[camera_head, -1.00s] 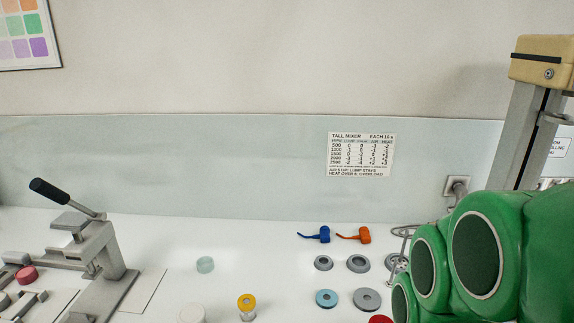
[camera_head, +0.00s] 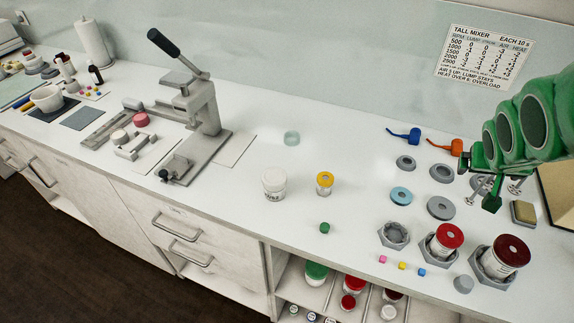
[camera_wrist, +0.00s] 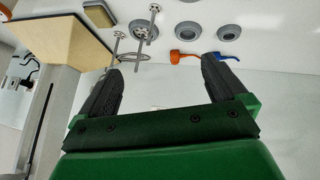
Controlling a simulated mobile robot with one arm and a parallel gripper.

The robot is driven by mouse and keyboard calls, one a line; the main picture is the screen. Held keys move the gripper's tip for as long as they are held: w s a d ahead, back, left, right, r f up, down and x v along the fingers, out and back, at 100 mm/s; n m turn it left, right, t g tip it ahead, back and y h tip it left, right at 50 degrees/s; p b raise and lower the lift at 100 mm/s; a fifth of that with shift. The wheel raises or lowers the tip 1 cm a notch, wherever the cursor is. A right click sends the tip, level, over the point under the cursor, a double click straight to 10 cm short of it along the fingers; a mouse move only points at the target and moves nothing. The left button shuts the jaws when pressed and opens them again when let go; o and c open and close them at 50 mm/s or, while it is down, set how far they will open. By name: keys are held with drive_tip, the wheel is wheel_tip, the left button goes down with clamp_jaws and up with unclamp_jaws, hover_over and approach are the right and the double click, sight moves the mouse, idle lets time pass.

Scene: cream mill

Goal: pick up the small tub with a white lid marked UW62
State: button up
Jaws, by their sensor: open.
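A white tub with a white lid (camera_head: 274,183) stands upright on the counter near the middle in the head view. Another small white-topped tub (camera_head: 388,312) sits on the shelf below, partly cut off. My gripper (camera_wrist: 162,68) is open and empty in the wrist view. In the head view it hangs over the right of the counter, well right of the white-lidded tub, beside the metal whisks.
A yellow-lidded tub (camera_head: 325,183) stands just right of the white one. Red-lidded tubs (camera_head: 449,236) sit in hexagonal holders at the front right. A grey lever press (camera_head: 200,110) stands left. Counter around the clear disc (camera_head: 292,138) is free.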

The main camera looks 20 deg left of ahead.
drive_tip(key=w+a+n+t+y, duration=0.3)
drive_tip(key=w+a+n, duration=0.2)
drive_tip(key=w+a, duration=0.45)
drive_tip(key=w+a+f+n+y, duration=0.1)
drive_tip(key=w+a+n+y, duration=0.15)
drive_tip(key=a, duration=0.35)
drive_tip(key=w+a+f+n+y, duration=0.1)
drive_tip(key=a+f+n+y, duration=0.15)
drive_tip(key=a, duration=0.25)
drive_tip(key=n+g+y, duration=0.8)
drive_tip(key=n+g, duration=0.1)
drive_tip(key=g, duration=0.3)
approach(269, 178)
drive_tip(key=a, duration=0.1)
drive_tip(key=a+f, duration=0.1)
drive_tip(key=a, duration=0.1)
drive_tip(key=shift+w+f, duration=0.25)
drive_tip(key=shift+w, duration=0.1)
drive_tip(key=shift+f+x, duration=0.15)
drive_tip(key=shift+x, duration=1.75)
drive_tip(key=shift+f+x, duration=0.15)
drive_tip(key=shift+x, duration=1.75)
drive_tip(key=shift+d, duration=0.1)
drive_tip(key=shift+c, duration=0.5)
drive_tip(key=c, duration=1)
drive_tip(key=shift+c, duration=0.2)
